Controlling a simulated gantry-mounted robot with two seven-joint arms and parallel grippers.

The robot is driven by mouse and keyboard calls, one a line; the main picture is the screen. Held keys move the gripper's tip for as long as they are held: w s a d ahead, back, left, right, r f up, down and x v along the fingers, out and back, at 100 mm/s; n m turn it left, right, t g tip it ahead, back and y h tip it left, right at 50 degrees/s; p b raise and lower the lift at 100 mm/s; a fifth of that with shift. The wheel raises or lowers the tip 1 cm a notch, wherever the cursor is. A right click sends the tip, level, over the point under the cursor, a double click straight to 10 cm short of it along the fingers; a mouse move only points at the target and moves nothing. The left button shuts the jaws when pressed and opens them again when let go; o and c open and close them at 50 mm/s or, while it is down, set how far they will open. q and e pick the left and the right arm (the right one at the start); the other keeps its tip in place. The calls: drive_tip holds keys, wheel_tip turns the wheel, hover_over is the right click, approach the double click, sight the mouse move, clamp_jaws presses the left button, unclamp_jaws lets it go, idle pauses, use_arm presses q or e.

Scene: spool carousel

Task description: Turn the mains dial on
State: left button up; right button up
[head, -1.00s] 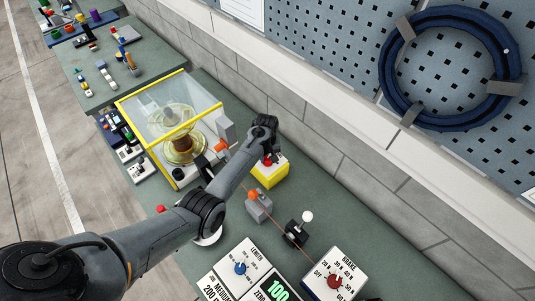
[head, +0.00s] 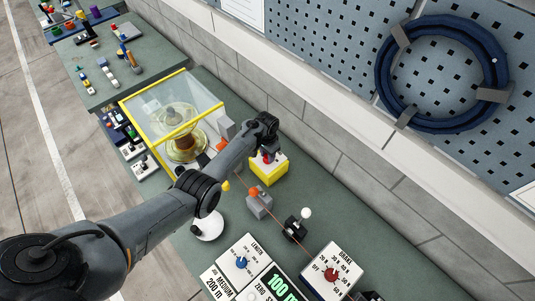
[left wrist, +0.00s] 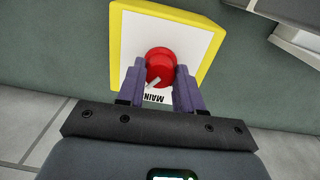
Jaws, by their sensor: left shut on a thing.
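The mains dial is a red round knob (left wrist: 160,66) with a pale pointer, on the white face of a yellow-edged box (left wrist: 203,62). Part of the word "MAIN" shows below the knob in the left wrist view. My left gripper (left wrist: 160,78) has its purple fingers on both sides of the knob and is shut on it. In the head view, the yellow box (head: 268,174) stands on the green bench near the wall, and my left gripper (head: 266,155) reaches down over it, hiding part of the knob. My right gripper is not in view.
A yellow-framed clear guard (head: 170,98) encloses a spool left of the box. A grey block with an orange guide (head: 259,205) and a white-ball lever (head: 305,213) stand nearer. Length (head: 241,262) and brake (head: 330,275) panels sit at the front.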

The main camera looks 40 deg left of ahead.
use_arm(q)
drive_tip(key=shift+m, duration=1.1)
drive_tip(key=o, duration=1)
drive_tip(key=shift+o, duration=0.2)
drive_tip(key=shift+r+p, duration=0.3)
drive_tip(key=shift+r, duration=0.35)
wheel_tip(320, 180, up, 10)
drive_tip(key=shift+f+p, duration=0.25)
drive_tip(key=shift+p, duration=0.2)
